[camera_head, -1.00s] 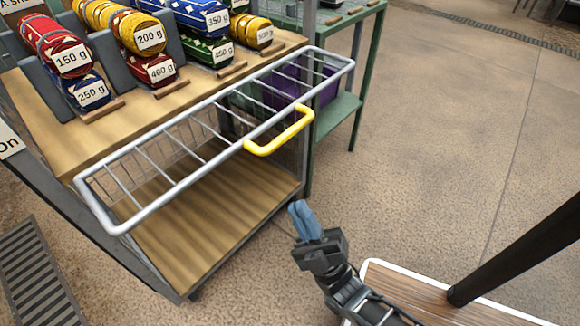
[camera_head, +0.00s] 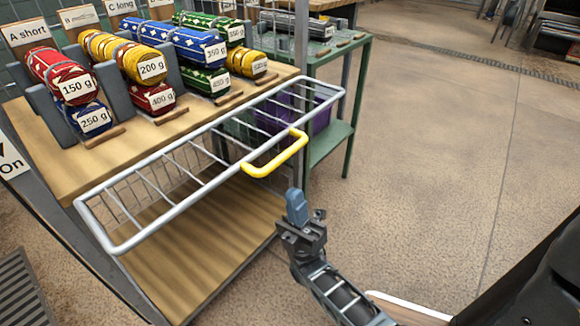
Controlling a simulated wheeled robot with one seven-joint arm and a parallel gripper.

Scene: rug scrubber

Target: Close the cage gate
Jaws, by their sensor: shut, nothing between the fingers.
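The cage gate (camera_head: 216,157) is a grey barred metal frame with a yellow handle (camera_head: 276,158) on its near side. The gate stands open, jutting out nearly level from the front of the wooden rack, below its upper shelf. My gripper (camera_head: 296,206) has blue fingertips, shut and empty. It is below and slightly right of the yellow handle in the picture, apart from it.
The upper shelf (camera_head: 60,165) holds several rolled rugs (camera_head: 145,55) with weight labels, between grey dividers. A lower wooden shelf (camera_head: 190,250) shows under the gate. A green table (camera_head: 328,145) stands behind at the right. The floor (camera_head: 440,170) to the right is clear.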

